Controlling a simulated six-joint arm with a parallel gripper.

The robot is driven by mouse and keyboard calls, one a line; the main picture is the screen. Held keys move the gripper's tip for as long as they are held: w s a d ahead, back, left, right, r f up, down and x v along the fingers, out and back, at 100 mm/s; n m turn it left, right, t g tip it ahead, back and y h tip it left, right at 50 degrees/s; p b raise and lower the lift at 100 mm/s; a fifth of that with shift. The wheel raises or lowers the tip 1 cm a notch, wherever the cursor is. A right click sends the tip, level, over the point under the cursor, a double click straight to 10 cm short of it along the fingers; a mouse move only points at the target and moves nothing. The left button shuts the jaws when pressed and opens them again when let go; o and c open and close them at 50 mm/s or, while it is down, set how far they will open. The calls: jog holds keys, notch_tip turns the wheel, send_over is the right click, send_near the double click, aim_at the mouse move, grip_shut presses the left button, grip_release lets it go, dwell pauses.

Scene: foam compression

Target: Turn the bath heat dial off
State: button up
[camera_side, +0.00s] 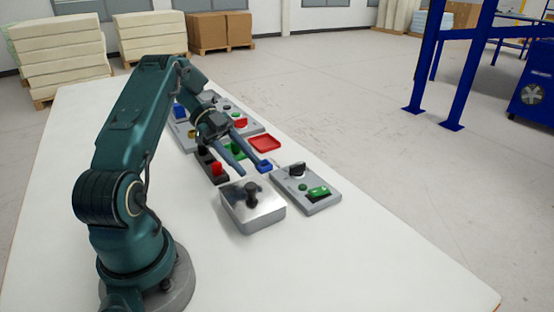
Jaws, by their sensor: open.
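A grey control panel (318,201) lies on the white table to the right of my gripper. It carries a black dial (297,170), a small green button or lamp (303,187) and a green switch (318,191). I take the black dial to be the bath heat dial; its label and exact setting are too small to read.
A blue block (264,165) lies by my right fingertip. A red tray (264,143), a green part (234,150) and a black-and-red control box (213,165) are close by. More grey panels (252,128) stand behind. The table's front right (380,260) is clear.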

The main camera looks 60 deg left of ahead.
jog(key=w+a+t+y, duration=0.1)
jog(key=w, duration=0.2)
jog(key=w+a+t+y, duration=0.1)
jog(key=w, duration=0.2)
jog(key=w+t+y, duration=0.1)
jog(key=w+t, duration=0.1)
jog(key=w, duration=0.1)
jog(key=shift+a, duration=0.4)
jog(key=w+a+r+n+t+y, duration=0.6)
jog(key=w+a+r+t+y, duration=0.15)
jog(key=w+a+y, duration=0.65)
jog(key=n+g+h, duration=0.5)
jog(key=n+g, duration=0.5)
jog(key=g, duration=0.5)
send_over(298, 164)
notch_tip(298, 164, down, 5)
jog(key=shift+a+f, duration=0.1)
jog(key=shift+f, duration=0.05)
jog(key=shift+s+f+g+h, duration=0.1)
jog(key=shift+f+g+h, duration=0.1)
jog(key=shift+g+h, duration=0.1)
jog(key=shift+f, duration=2.3)
grip_shut()
